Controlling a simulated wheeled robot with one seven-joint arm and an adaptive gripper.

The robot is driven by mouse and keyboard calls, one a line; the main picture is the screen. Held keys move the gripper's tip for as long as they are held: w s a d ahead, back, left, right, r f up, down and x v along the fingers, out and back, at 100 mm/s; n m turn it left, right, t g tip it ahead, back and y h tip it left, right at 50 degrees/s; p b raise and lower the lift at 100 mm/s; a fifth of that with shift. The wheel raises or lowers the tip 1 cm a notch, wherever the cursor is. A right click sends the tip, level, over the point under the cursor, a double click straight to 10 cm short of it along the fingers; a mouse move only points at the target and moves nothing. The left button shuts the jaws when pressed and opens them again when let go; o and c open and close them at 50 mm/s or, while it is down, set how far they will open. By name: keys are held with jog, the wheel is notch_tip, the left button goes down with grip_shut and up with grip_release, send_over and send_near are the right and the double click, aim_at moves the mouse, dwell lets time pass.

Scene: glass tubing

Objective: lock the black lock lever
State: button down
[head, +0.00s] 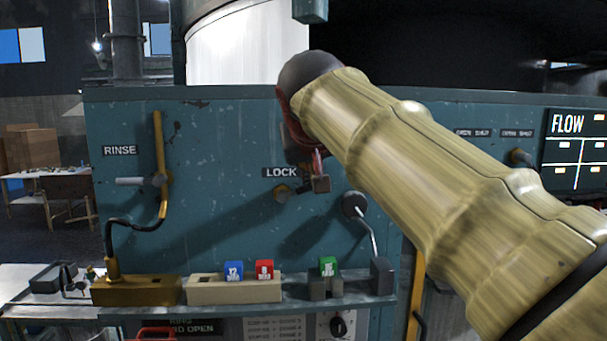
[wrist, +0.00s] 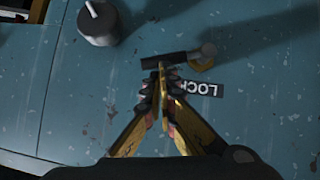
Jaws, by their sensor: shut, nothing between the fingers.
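The black lock lever (wrist: 168,60) runs roughly sideways from its round brass-coloured pivot (wrist: 204,58) in the wrist view. In the head view the pivot (head: 283,193) sits just below the LOCK label (head: 281,172), with the lever reaching right towards my gripper (head: 320,172). My gripper (wrist: 160,88) is shut and empty. In the wrist view its fingertips are right beside the lever, close to its free end; I cannot tell if they touch. In the head view my forearm and wrist hide part of the panel, and the fingertips partly cover the lever.
A round dark knob (head: 354,204) on a bent rod stands right of the lever; a grey cylinder (wrist: 98,24) shows in the wrist view. The RINSE handle (head: 159,150) is to the left. A shelf below carries blocks with blue, red and green tops (head: 328,266).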

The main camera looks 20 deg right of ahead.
jog(key=shift+s+d+f+y+b, duration=0.1)
jog(key=shift+d+f+y+b, duration=0.3)
jog(key=shift+f, duration=0.15)
jog(key=shift+d+f, duration=0.15)
jog(key=shift+f, duration=0.05)
jog(key=shift+r, duration=0.1)
dwell(0.4)
jog(key=w+r+p+v, duration=0.1)
jog(key=r+p+v, duration=0.1)
jog(key=v, duration=1.1)
jog(key=shift+w+p, duration=0.25)
jog(key=shift+p, duration=0.2)
jog(key=shift+d, duration=0.15)
